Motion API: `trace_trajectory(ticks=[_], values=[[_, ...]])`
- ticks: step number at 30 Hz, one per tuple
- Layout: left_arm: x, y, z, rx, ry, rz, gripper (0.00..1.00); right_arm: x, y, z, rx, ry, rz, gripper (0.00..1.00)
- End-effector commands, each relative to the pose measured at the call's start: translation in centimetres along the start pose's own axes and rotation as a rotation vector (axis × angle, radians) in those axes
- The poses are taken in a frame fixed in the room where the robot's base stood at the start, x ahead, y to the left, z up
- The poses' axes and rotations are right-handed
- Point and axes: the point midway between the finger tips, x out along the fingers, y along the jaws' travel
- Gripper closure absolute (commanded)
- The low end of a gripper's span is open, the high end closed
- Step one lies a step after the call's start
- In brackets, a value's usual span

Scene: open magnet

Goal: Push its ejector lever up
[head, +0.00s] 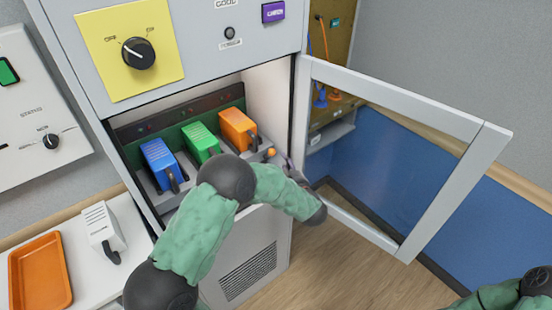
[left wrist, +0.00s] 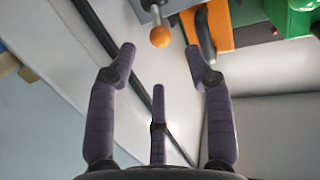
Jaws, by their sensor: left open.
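The ejector lever ends in an orange ball knob (head: 271,152), beside the orange module (head: 238,128) in the open cabinet bay. In the left wrist view the knob (left wrist: 160,37) shows just past my fingertips, on a short metallic stem, with the orange module (left wrist: 215,22) to its right. My left gripper (left wrist: 160,55) is open and empty, its fingers spread below the knob in that picture, apparently not touching it. In the head view my left gripper (head: 293,172) is small and partly hidden by my forearm, close to the bay's right edge. My right gripper is out of view.
A blue module (head: 160,162) and a green module (head: 201,140) sit left of the orange one. The glazed door (head: 400,88) stands open to the right. A white module (head: 104,230) and an orange tray (head: 62,280) lie on the left counter.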

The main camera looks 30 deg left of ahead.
Motion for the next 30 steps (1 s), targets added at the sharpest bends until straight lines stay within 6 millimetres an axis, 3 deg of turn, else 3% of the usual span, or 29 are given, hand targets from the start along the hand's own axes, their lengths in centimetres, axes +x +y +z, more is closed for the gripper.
trace_trajectory(ticks=[3, 10, 30], values=[[-2.2, 0.1, 0.0, 0.001, 0.000, 0.004, 0.48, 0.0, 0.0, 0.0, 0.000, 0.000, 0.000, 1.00], [-4.5, 0.0, 0.0, 0.001, -0.001, 0.001, 0.48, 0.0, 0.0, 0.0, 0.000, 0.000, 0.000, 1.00], [-4.7, 0.2, 0.7, 0.007, -0.015, 0.016, 0.48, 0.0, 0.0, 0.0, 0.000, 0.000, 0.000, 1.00]])
